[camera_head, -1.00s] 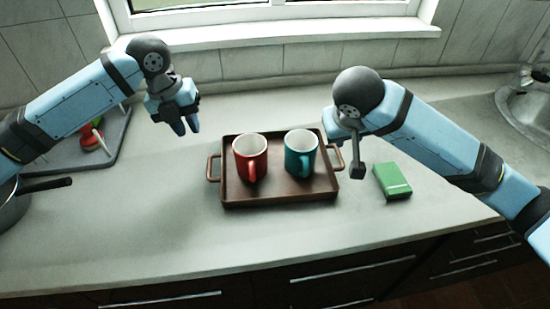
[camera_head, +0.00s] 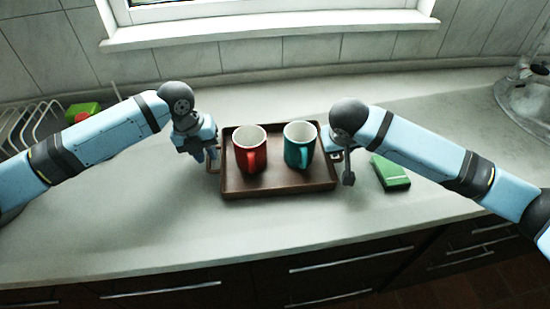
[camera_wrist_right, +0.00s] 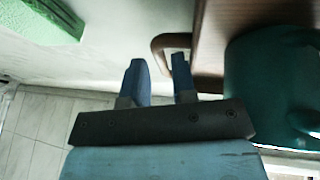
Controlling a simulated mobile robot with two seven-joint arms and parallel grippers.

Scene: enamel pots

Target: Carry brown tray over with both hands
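The brown tray (camera_head: 280,188) lies on the counter, with a loop handle at each end. A red mug (camera_head: 249,152) and a teal mug (camera_head: 299,146) stand upright on it. My left gripper (camera_head: 206,154) is open, pointing down at the left handle (camera_head: 212,168), which it partly hides. My right gripper (camera_head: 345,168) is at the right handle. In the right wrist view its fingers (camera_wrist_right: 160,80) are apart, one beside the handle loop (camera_wrist_right: 165,42) and one over the loop's opening. The teal mug (camera_wrist_right: 262,75) is close beside that gripper in this view.
A dish rack (camera_head: 30,125) stands at the far left and a sink (camera_head: 525,105) at the far right. The counter (camera_head: 130,225) in front of the tray is clear.

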